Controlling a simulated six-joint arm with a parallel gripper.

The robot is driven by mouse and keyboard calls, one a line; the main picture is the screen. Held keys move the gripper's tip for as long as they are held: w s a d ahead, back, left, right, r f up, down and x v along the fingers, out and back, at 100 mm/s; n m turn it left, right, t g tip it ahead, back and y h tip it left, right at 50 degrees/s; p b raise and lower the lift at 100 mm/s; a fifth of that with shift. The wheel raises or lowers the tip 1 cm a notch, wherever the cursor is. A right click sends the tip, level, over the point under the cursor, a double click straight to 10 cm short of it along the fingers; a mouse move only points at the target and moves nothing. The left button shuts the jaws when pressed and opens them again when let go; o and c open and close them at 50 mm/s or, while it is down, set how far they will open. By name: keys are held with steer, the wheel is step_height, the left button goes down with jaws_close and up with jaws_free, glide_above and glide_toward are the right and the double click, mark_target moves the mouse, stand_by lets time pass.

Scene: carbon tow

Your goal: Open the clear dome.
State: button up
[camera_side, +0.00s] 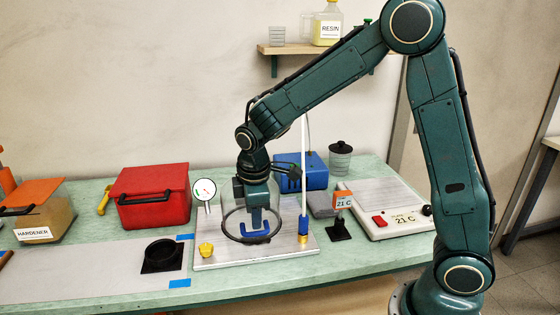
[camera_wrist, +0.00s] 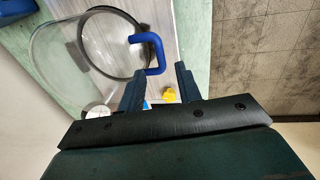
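The clear dome (camera_wrist: 50,58) shows in the wrist view as a see-through wall with a dark round rim (camera_wrist: 92,61). In the side view its dark rim (camera_side: 226,228) sits over the pale base plate (camera_side: 206,263); the clear wall is hard to make out there. A blue U-shaped handle (camera_wrist: 157,46) is at the rim. My gripper (camera_wrist: 158,78) is open, its two fingers apart, with the near part of the handle close to the gap between the fingertips. In the side view my gripper (camera_side: 256,222) points down at the handle. Whether it touches the handle I cannot tell.
A white post (camera_side: 303,180) with a blue collar stands right of the dome. A yellow knob (camera_side: 206,249) is at the plate's front left. A round gauge (camera_side: 204,190), red box (camera_side: 152,197), blue box (camera_side: 302,171) and hot plate (camera_side: 383,208) stand around it.

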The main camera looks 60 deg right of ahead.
mark_target(255, 232)
steer(key=shift+w+d+f, duration=0.15)
steer(key=shift+f, duration=1.15)
steer(key=shift+w+d+f, duration=0.15)
steer(key=shift+f, duration=1.1)
steer(key=shift+c, duration=0.4)
jaws_close()
